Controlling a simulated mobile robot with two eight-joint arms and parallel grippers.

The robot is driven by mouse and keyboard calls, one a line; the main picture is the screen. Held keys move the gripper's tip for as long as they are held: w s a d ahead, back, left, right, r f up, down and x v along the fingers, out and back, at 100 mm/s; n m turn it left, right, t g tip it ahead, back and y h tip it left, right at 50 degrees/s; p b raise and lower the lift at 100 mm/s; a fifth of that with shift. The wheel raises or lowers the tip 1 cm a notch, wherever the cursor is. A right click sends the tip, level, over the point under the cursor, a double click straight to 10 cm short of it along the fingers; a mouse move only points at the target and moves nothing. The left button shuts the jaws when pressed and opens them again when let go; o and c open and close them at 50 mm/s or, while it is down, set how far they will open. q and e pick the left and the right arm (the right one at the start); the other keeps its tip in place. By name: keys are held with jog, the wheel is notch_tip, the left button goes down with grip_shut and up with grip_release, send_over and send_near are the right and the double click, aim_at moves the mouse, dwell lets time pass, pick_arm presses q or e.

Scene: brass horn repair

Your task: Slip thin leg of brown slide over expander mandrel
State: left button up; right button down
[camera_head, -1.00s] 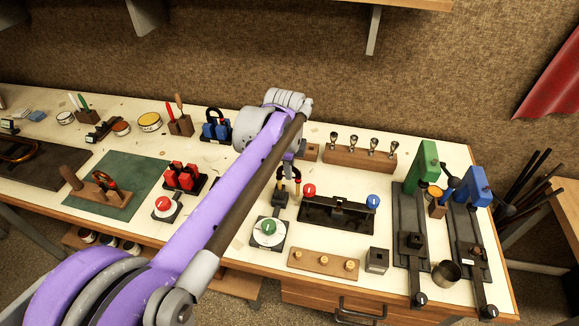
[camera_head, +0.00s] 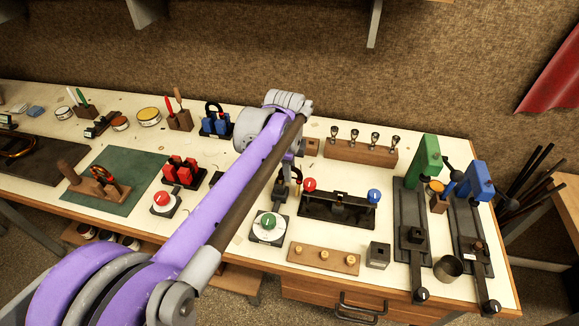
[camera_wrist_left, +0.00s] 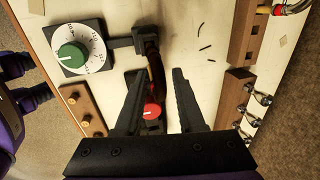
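The brown slide (camera_wrist_left: 154,65) is a dark brown, curved tube beside the black mandrel head (camera_wrist_left: 139,39) of the expander in the left wrist view. I cannot tell whether its thin leg is over the mandrel. The expander has a green knob on a white dial (camera_wrist_left: 72,56); its dial also shows in the head view (camera_head: 269,224). My left gripper (camera_wrist_left: 159,72) is open, with one finger on each side of the slide and gaps showing. In the head view my left arm hides much of this spot. My right gripper is not in view.
A black fixture with a red knob (camera_head: 309,184) and a blue knob (camera_head: 374,196) stands just right of the expander. A wooden strip with brass pegs (camera_head: 323,259) lies in front. A wooden rack of small metal pieces (camera_head: 360,154) stands behind.

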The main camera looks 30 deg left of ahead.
pick_arm(q)
jog(key=shift+o, duration=0.8)
notch_tip(320, 180, up, 11)
jog(key=s, duration=0.2)
jog(key=shift+d+f+p, duration=0.15)
jog(key=shift+d+p, duration=0.1)
jog(key=shift+p, duration=0.1)
jog(key=s+d+f+n+t, duration=0.1)
jog(key=s+d+f+n, duration=0.1)
jog(key=s+f+n, duration=0.3)
jog(key=s+d+f+n+t, duration=0.1)
jog(key=s+d+f+n, duration=0.1)
jog(key=s+f+n, duration=0.3)
jog(key=s+d+f+n+t, duration=0.1)
jog(key=s+d+f+n, duration=0.2)
jog(key=s+f+n, duration=0.2)
jog(key=shift+s+f+h, duration=0.15)
jog(key=shift+s+f, duration=0.8)
jog(key=shift+s, duration=0.2)
jog(key=shift+s+f+h, duration=0.15)
jog(key=shift+s+f, duration=0.75)
jog(key=shift+s, duration=0.25)
